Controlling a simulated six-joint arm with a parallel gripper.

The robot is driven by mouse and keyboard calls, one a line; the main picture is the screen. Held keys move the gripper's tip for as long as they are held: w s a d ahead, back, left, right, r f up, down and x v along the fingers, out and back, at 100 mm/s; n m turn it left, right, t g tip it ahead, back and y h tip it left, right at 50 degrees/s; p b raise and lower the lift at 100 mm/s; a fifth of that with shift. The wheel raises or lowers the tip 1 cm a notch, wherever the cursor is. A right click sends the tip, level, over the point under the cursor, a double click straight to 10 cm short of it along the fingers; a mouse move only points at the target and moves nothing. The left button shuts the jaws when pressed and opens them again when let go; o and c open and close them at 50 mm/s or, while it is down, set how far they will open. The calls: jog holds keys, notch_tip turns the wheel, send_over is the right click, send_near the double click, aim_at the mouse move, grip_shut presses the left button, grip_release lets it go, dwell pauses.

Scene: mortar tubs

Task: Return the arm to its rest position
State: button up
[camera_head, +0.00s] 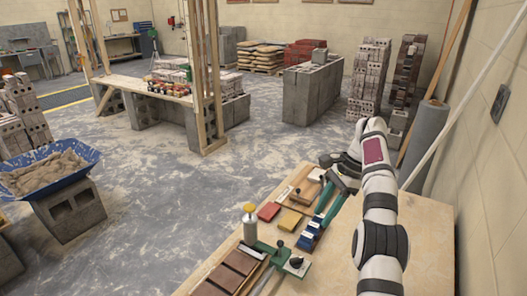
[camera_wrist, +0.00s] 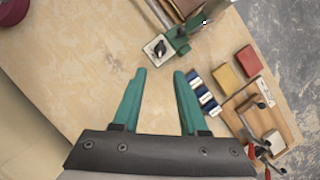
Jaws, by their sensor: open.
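My gripper (camera_head: 328,203) is over the wooden tabletop (camera_head: 419,226), with the arm bent up from the lower right and its wrist angled down. In the wrist view its two green fingers (camera_wrist: 157,74) are spread apart. Nothing is between them but bare tabletop (camera_wrist: 90,85) below. Blue-and-white blocks (camera_wrist: 204,97) lie just right of the right finger in that view. In the head view the blue blocks (camera_head: 310,236) are just below the fingers; whether they touch cannot be told.
On the table are a green tool with a black knob (camera_head: 296,262), a yellow-capped bottle (camera_head: 250,226), brown bricks (camera_head: 240,262), a red block (camera_head: 269,212) and a yellow block (camera_head: 290,220). A wall and a leaning white pole (camera_head: 470,92) stand right. Table space right of the arm is clear.

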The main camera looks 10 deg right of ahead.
jog(key=s+a+r+n+h, duration=0.1)
jog(key=s+a+r+n, duration=0.25)
jog(key=s+a, duration=0.35)
jog(key=s+a+r+n+h, duration=0.1)
jog(key=s+a+r+n, duration=0.2)
jog(key=s+a+r, duration=0.35)
jog(key=s+a+f+n, duration=0.2)
jog(key=s+f, duration=0.3)
jog(key=s, duration=0.6)
jog(key=s+a+f+n, duration=0.3)
jog(key=s+a+f, duration=0.2)
jog(key=s, duration=0.6)
jog(key=shift+s+a+f+h, duration=0.15)
jog(key=shift+a+f+h, duration=0.05)
jog(key=shift+f+h, duration=0.1)
